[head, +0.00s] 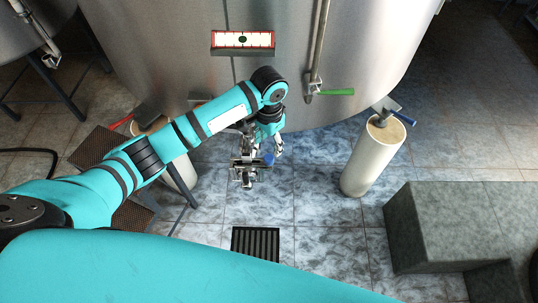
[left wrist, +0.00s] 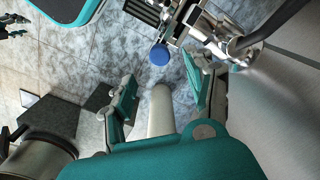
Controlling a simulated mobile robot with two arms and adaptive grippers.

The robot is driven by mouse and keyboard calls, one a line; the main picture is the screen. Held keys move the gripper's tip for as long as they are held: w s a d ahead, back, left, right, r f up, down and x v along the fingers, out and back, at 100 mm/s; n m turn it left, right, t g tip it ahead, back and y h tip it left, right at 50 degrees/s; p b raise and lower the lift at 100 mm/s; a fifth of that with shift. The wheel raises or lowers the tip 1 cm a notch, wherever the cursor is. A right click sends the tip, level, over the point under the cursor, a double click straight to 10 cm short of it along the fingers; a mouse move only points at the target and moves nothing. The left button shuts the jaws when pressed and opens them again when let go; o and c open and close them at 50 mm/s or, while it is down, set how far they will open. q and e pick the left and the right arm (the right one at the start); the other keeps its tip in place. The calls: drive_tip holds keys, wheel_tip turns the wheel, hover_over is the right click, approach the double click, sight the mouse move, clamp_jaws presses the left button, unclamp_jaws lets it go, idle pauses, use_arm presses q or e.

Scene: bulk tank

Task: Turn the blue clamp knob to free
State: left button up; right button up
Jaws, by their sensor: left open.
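The blue clamp knob (head: 268,158) is on a metal clamp fitting (head: 243,173) low in front of the tank. The knob also shows in the left wrist view (left wrist: 159,54), ahead of the gap between the fingers. My left gripper (head: 265,143) is just above and beside the knob in the head view. In the left wrist view its two teal fingers (left wrist: 160,72) are spread and empty, and I see no contact with the knob. A dark and teal part, perhaps my right gripper (left wrist: 12,25), shows small at the left edge of the left wrist view.
The steel tank (head: 170,60) stands behind, with a green-handled valve (head: 335,92) and a gauge panel (head: 243,40). A pale post (head: 370,160) with a blue-handled part stands right. A grey stone step (head: 450,225) is lower right. A floor drain (head: 255,243) lies in front.

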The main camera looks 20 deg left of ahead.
sight(269, 157)
use_arm(q)
wheel_tip(269, 157, down, 8)
drive_tip(key=shift+r, duration=0.2)
use_arm(e)
drive_tip(key=shift+s+d, duration=0.15)
drive_tip(key=shift+d, duration=0.35)
